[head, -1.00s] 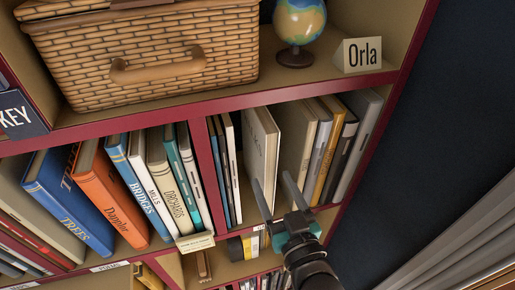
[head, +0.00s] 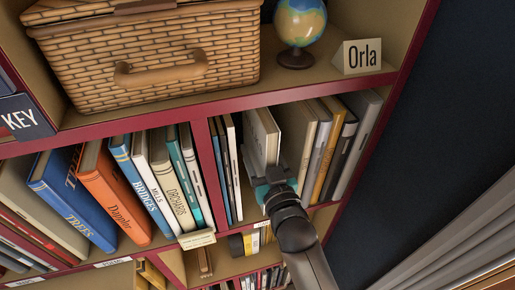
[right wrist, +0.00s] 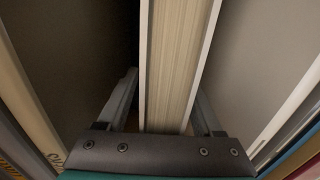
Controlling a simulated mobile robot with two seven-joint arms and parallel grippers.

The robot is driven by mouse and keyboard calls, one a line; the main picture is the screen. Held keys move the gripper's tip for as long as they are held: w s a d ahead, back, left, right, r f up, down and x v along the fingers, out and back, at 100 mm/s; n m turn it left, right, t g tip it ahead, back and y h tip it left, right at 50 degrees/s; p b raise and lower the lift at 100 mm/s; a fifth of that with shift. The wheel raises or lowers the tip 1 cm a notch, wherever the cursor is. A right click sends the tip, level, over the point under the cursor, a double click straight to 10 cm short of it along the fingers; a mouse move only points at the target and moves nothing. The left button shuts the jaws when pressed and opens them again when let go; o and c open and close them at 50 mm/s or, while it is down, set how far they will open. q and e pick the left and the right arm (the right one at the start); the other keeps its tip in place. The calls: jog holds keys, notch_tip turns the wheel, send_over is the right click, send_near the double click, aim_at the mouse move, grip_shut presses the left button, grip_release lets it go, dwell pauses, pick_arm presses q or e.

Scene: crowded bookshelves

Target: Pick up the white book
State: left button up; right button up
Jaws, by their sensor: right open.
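The white book (head: 262,137) stands upright in the right section of the middle shelf, its spine turned inward and its cream page edges facing me. My right gripper (head: 268,178) is at its front edge. In the right wrist view the white book (right wrist: 172,65) stands between the two fingers of my right gripper (right wrist: 166,88), one finger on each side. The jaws are open. I cannot tell whether either finger touches a cover. In the head view the fingers are mostly hidden by the gripper body. My left gripper is not in view.
A thick cream book (head: 295,130) stands just right of the white book, with other books beyond. Thin blue books (head: 218,165) stand to its left near the red divider (head: 207,165). A wicker basket (head: 150,60) and a globe (head: 300,20) are above.

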grip_shut()
dwell(0.5)
dwell(0.8)
jog(key=shift+r, duration=0.25)
